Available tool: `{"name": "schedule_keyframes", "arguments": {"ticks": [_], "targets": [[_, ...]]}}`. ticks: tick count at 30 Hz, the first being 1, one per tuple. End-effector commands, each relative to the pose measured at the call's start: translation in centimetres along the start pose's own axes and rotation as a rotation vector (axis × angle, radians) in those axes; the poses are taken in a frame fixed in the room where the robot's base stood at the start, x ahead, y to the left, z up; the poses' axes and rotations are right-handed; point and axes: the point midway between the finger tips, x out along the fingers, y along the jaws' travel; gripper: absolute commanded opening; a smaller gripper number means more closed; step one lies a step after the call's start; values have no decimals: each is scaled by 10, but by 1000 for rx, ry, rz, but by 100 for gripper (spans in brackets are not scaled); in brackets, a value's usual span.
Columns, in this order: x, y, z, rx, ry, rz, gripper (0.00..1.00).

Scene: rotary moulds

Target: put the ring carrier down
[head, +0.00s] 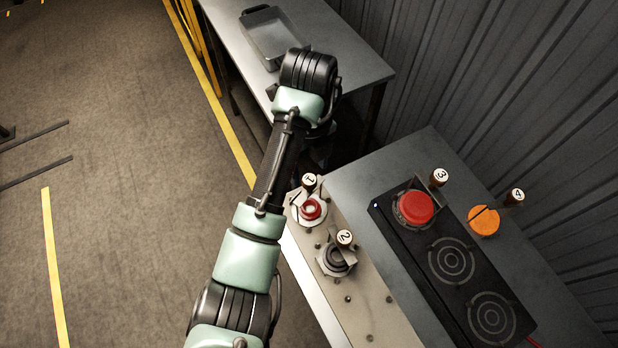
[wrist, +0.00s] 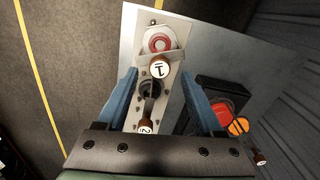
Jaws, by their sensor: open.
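A pale round piece with a red ring (head: 311,208) and a handle labelled 1 sits at the far end of a light metal plate; I take it for the ring carrier. In the wrist view the red ring (wrist: 159,42) and its labelled handle top (wrist: 159,69) show beyond my fingertips. My gripper (wrist: 160,82) is open, its two blue fingers spread above the plate with nothing clearly held. In the head view my wrist hides the gripper. A dark round socket or mould (head: 337,259) with handle 2 sits nearer on the same plate.
A grey tray (head: 272,38) stands on a back table. A corrugated wall bounds the right.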

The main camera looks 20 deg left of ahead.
Motion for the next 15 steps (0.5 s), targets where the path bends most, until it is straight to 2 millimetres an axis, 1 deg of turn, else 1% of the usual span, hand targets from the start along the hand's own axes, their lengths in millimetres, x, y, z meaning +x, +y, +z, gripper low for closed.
{"name": "schedule_keyframes", "arguments": {"ticks": [2, 3, 6, 10, 15], "targets": [[-23, 0, 1, -1, -3, 0, 68], [-31, 0, 0, 0, -1, 2, 68], [-43, 1, 0, -1, -1, 2, 68], [-54, 0, 1, -1, -1, 2, 68], [-59, 0, 0, 0, 1, 1, 68]]}}
